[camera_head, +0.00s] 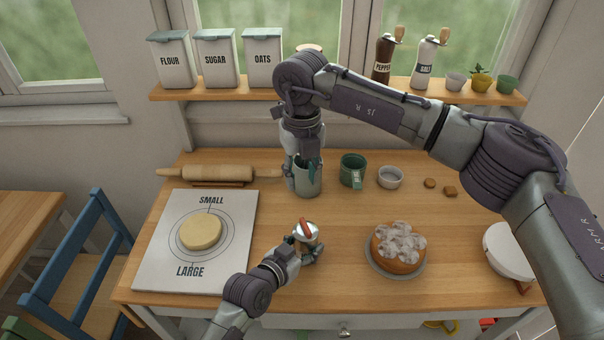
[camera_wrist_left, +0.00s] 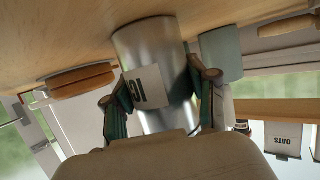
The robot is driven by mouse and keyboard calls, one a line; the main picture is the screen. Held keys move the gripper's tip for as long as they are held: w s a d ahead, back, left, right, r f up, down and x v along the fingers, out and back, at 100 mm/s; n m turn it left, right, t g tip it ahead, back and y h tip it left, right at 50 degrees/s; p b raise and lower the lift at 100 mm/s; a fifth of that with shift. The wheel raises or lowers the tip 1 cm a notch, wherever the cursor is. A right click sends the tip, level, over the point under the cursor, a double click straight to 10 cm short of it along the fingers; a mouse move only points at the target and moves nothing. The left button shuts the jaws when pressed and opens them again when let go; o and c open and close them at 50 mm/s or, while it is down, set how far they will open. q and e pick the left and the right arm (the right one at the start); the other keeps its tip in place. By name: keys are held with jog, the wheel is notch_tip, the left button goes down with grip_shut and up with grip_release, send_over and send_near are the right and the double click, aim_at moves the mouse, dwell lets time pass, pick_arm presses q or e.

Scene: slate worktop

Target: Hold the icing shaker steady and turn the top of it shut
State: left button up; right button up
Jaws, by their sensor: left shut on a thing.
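The icing shaker (camera_head: 306,234) stands near the front middle of the wooden worktop, with a shiny domed top and an orange-red bar across it. In the left wrist view it is a silver cylinder (camera_wrist_left: 150,52) with a partly visible white label. My left gripper (camera_head: 304,254) is shut on its body, with a green-padded finger on each side in the left wrist view (camera_wrist_left: 160,100). My right gripper (camera_head: 305,172) points down behind and above the shaker, fingers apart and empty, overlapping the grey-green jar in the picture. Whether the top is fully turned shut cannot be told.
The grey-green jar (camera_head: 308,184) stands behind the shaker. A board (camera_head: 150,264) with dough (camera_head: 200,231) lies left, a rolling pin (camera_head: 220,172) behind it. A cake (camera_head: 398,258) on a plate stands right; a green mug (camera_head: 352,170) and a small bowl (camera_head: 391,177) stand behind.

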pick_arm(q)
jog(key=o, duration=1.3)
